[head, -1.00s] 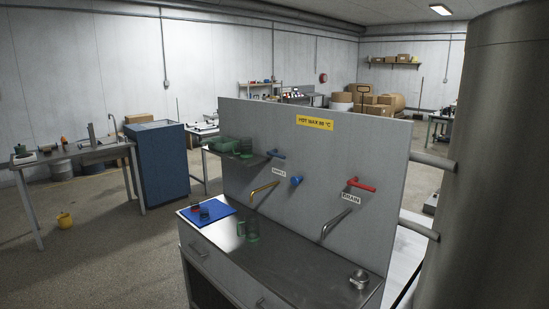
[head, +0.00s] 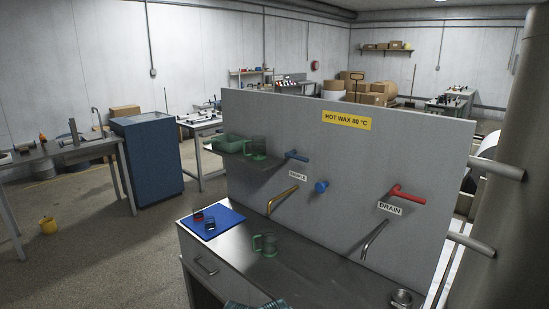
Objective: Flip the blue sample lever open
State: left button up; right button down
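The blue sample lever (head: 297,156) sticks out from the upright grey panel (head: 350,155), above the label reading SAMPLE (head: 293,180). It looks roughly level and points to the right. A brass-coloured spout (head: 281,200) comes out of the panel below it.
A blue round knob (head: 321,186) and a red drain lever (head: 406,195) are on the same panel. A blue mat (head: 228,220) with small items lies on the counter's left. A shelf with a green tray (head: 228,142) and another mug (head: 258,148) juts out left of the lever.

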aim_at(291, 153)
jog(key=i+j+u, duration=0.1)
jog(key=i+j, duration=0.9)
jog(key=i, duration=0.15)
